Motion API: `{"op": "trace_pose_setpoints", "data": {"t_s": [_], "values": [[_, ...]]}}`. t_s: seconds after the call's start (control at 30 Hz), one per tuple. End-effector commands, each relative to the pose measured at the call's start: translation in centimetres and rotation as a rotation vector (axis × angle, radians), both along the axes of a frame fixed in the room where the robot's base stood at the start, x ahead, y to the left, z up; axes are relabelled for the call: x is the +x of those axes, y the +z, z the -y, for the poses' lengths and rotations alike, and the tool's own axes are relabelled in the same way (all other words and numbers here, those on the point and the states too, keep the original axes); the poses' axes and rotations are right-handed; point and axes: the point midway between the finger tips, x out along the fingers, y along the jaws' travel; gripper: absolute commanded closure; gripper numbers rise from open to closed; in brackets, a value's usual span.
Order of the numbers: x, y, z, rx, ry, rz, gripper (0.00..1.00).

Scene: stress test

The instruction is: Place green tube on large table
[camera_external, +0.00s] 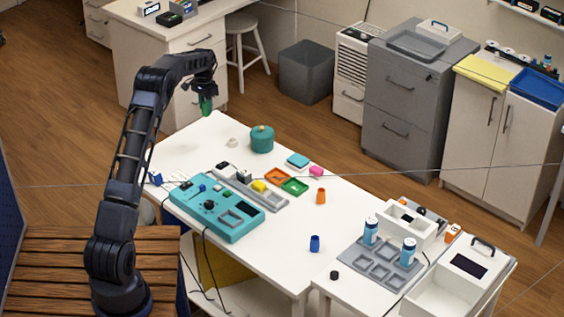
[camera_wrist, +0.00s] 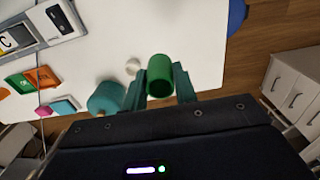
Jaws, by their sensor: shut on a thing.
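The green tube (camera_wrist: 160,78) is held between the two fingers of my gripper (camera_wrist: 160,88) in the wrist view, with its open round end showing. In the external view the green tube (camera_external: 206,104) hangs from my gripper (camera_external: 207,92), above the far left end of the large white table (camera_external: 335,215). A gap between the tube and the tabletop seems to show, but its height is hard to tell. In the wrist view the white tabletop (camera_wrist: 200,40) lies behind the tube.
A teal round pot (camera_external: 262,140) and a small white piece (camera_external: 232,142) stand near the gripper's end of the table. A teal console (camera_external: 216,208), orange and green trays, an orange cup (camera_external: 321,196) and a blue cup (camera_external: 315,243) are farther along. The far left corner is bare.

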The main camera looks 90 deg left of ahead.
Motion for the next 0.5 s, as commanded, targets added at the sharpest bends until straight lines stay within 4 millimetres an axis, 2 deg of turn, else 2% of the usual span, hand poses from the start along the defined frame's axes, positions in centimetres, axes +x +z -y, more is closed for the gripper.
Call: {"op": "trace_pose_setpoints", "data": {"t_s": [0.03,0.3,0.5], "values": [[0.0,-1.2,0.0,-0.002,0.0,-0.001,0.93],[0.0,-6.8,0.0,-0.001,0.0,0.0,0.93],[0.1,-8.9,0.0,0.001,0.0,0.001,0.93]]}}
